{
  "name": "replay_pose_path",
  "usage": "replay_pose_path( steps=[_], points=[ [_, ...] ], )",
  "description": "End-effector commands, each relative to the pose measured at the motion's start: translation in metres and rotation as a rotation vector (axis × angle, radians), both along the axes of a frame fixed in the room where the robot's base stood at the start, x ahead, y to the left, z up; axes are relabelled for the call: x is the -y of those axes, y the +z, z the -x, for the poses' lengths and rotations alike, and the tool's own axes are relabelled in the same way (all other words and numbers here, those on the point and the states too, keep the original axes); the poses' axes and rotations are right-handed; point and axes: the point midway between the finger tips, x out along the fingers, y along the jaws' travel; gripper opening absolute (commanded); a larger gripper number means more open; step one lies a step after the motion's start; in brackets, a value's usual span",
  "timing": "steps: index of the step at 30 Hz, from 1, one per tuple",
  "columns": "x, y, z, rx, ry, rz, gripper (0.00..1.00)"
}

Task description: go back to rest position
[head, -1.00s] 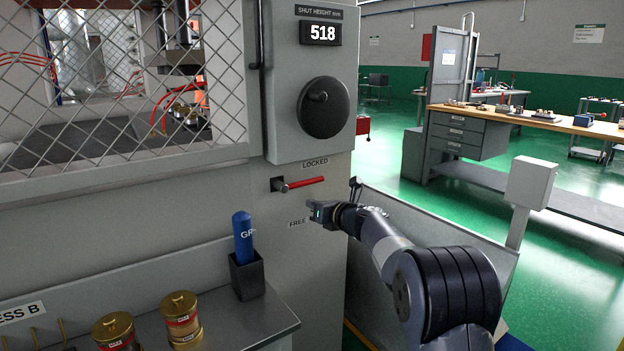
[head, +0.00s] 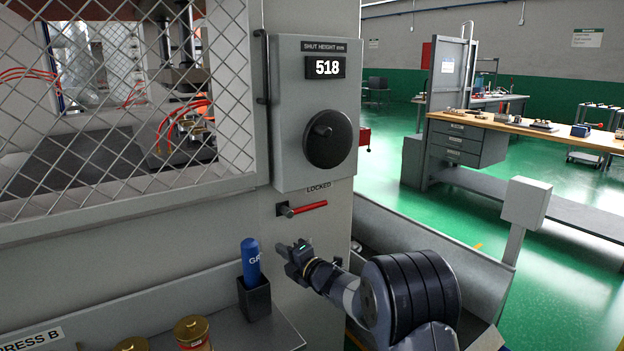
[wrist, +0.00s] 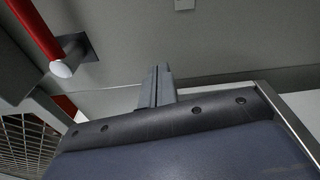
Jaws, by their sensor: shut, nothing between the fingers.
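My gripper (head: 288,251) is in front of the grey press column, below the red lever (head: 306,208) and apart from it. Its fingers are together with nothing between them. The wrist view shows the shut fingers (wrist: 157,87) against the grey panel, with the red lever (wrist: 38,30) at the upper left. In the head view the lever lies roughly level under the LOCKED label. My gripper hides the FREE label there.
A blue grease tube (head: 250,262) stands in a dark holder (head: 254,298) on the shelf, close left of my gripper. A black dial (head: 328,139) and the 518 display are above. A mesh guard (head: 120,110) is at left.

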Motion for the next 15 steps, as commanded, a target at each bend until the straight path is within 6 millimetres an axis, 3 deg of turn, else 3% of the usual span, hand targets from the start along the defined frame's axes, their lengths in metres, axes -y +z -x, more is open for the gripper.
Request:
replay_pose_path(
  steps=[3,7,15],
  points=[
    [-0.017,-0.004,0.007,0.002,0.002,0.001,0.0],
    [-0.006,-0.003,0.014,0.002,-0.002,0.003,0.0],
    [-0.003,-0.003,0.018,0.003,-0.001,0.004,0.0]
  ],
)
